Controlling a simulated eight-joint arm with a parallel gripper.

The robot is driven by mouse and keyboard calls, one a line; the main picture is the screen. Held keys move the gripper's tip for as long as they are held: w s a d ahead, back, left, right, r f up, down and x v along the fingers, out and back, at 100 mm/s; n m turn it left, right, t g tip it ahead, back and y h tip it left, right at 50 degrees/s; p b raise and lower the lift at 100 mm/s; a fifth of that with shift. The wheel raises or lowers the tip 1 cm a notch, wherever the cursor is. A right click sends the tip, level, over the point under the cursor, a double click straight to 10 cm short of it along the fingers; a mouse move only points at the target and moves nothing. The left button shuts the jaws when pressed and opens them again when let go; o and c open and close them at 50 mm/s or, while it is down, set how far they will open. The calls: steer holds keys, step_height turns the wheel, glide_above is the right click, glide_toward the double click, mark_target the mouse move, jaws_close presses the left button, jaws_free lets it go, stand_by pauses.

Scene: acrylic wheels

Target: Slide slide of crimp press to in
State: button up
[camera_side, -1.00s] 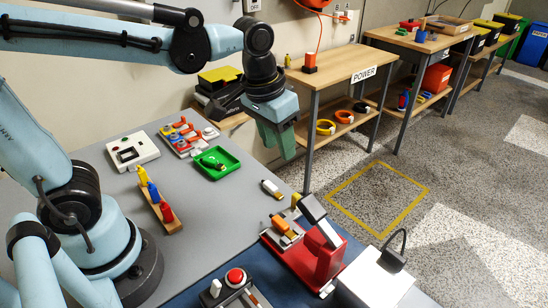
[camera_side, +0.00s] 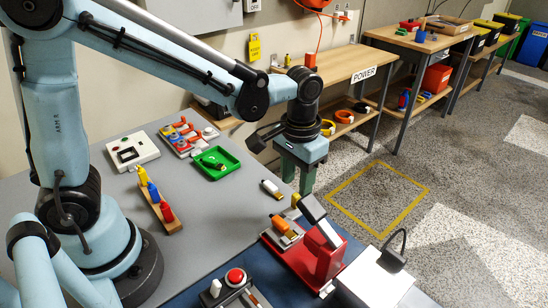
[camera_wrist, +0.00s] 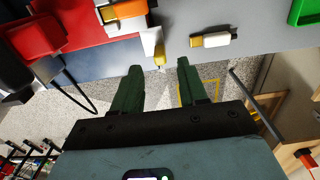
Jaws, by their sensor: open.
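The crimp press (camera_side: 322,262) has a red base and body with a pale grey lever (camera_side: 312,208). A metal carriage on its base, apparently the slide (camera_side: 291,242), carries an orange and yellow piece (camera_side: 282,226). A yellow tip (camera_side: 296,200) shows behind the lever. In the wrist view the red press (camera_wrist: 35,38) is at upper left, with the orange piece (camera_wrist: 130,10) at the top edge. A pale bar with a yellow tip (camera_wrist: 160,58) shows just ahead of my fingertips. My gripper (camera_side: 297,182) is open and empty, above and beyond the press; its green fingers show apart in the wrist view (camera_wrist: 160,68).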

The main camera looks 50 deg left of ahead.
mark_target(296, 195)
steer(key=shift+f, duration=2.55)
jaws_close()
